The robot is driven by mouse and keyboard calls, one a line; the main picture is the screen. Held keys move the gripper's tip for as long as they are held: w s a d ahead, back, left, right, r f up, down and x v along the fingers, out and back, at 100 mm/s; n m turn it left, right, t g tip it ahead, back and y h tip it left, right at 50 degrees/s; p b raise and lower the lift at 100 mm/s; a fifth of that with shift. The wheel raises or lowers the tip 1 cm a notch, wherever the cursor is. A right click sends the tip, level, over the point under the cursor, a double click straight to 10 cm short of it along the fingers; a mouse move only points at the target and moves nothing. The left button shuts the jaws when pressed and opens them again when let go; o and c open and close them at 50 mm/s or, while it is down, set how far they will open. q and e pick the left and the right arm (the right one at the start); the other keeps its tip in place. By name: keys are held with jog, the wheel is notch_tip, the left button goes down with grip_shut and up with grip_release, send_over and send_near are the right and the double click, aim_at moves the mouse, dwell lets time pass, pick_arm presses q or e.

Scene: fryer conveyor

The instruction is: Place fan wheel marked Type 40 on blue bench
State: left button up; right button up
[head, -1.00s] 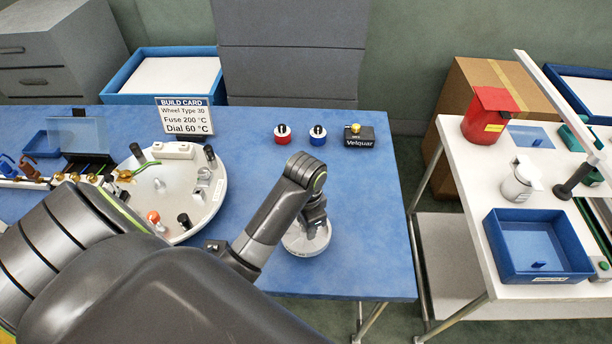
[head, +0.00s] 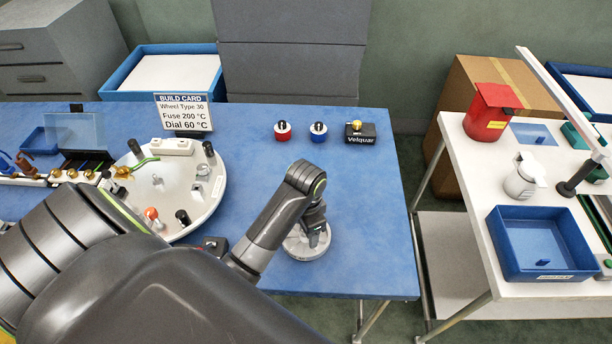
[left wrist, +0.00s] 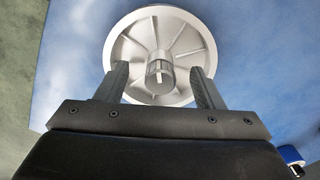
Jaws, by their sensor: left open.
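A pale grey fan wheel (head: 300,246) lies flat on the blue bench (head: 355,220) near its front edge. In the left wrist view the wheel (left wrist: 190,45) shows its round rim, spokes and a central hub knob. No type marking is readable on it. My left gripper (head: 318,232) is above the wheel, pointing down. In the left wrist view its two fingers (left wrist: 160,80) stand apart on either side of the hub, with gaps to it, so it is open and empty. My right gripper is not in view.
A round white fryer base (head: 205,215) with knobs and wires sits left of the wheel. A build card (head: 184,113) reads Wheel Type 30. Red (head: 283,131) and blue (head: 318,132) knobs and a Velquar block (head: 368,133) stand behind. A white table (head: 470,165) with a blue tray (head: 500,262) is right.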

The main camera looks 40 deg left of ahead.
pick_arm(q)
jog(key=shift+r, duration=0.15)
notch_tip(320, 180, up, 12)
jog(key=p, duration=1)
jog(key=shift+s, duration=0.1)
